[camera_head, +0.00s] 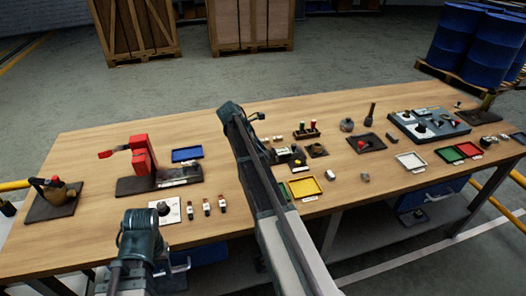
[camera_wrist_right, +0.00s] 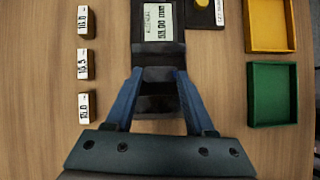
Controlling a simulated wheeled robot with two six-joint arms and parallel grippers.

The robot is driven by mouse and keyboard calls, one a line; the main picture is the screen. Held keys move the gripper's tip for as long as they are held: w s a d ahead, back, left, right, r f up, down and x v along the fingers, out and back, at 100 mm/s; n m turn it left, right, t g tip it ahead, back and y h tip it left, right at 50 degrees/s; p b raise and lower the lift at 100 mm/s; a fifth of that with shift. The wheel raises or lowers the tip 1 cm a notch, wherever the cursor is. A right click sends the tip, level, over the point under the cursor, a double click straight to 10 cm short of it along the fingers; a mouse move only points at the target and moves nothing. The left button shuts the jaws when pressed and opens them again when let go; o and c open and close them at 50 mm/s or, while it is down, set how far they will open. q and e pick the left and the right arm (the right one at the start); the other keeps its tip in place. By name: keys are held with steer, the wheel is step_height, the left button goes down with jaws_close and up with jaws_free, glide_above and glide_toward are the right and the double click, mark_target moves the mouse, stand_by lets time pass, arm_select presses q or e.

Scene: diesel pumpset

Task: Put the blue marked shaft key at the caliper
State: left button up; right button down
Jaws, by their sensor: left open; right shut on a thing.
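The caliper appears to be the dark device (camera_wrist_right: 166,50) with a lit millimetre readout, straight ahead in the right wrist view; it also shows beside my right arm in the head view (camera_head: 281,156). My right gripper (camera_wrist_right: 160,82) is shut on a dark block (camera_wrist_right: 158,104) just in front of the readout. No blue mark shows on the block, and I cannot tell whether it touches the device. In the head view my right arm hides this gripper's fingertips. My left gripper (camera_head: 140,217) is open over the table's front left edge, with no object visible in it.
Three labelled blocks (camera_wrist_right: 85,63) stand left of the device in the right wrist view. A yellow tray (camera_wrist_right: 292,25) and a green tray (camera_wrist_right: 252,95) lie at right. A red tool (camera_head: 143,155) and a blue tray (camera_head: 187,155) are on the left side of the table (camera_head: 90,155).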

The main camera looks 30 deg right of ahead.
steer(key=shift+f+b, duration=0.35)
steer(key=shift+c, duration=0.8)
jaws_free()
steer(key=shift+r, duration=0.2)
step_height(320, 180, up, 7)
steer(key=p, duration=0.7)
steer(key=shift+f, duration=0.15)
steer(key=s+a+m, duration=0.1)
steer(key=s+a, duration=0.2)
steer(key=a, duration=0.3)
steer(key=s+a+f+m+t+y, duration=0.1)
steer(key=s+a, duration=0.3)
steer(key=a, duration=0.3)
steer(key=s+a+f+m+y, duration=0.1)
steer(key=s+a+m, duration=0.1)
steer(key=a, duration=0.4)
steer(key=shift+s+a+t, duration=0.25)
steer(key=shift+s+t, duration=0.05)
steer(key=shift+s, duration=0.6)
steer(key=s+a+f+m+y, duration=0.1)
steer(key=s+a+m+y, duration=0.2)
steer(key=s+a, duration=1.3)
steer(key=s+m, duration=0.1)
steer(key=m, duration=0.2)
steer(key=shift+a+f, duration=0.15)
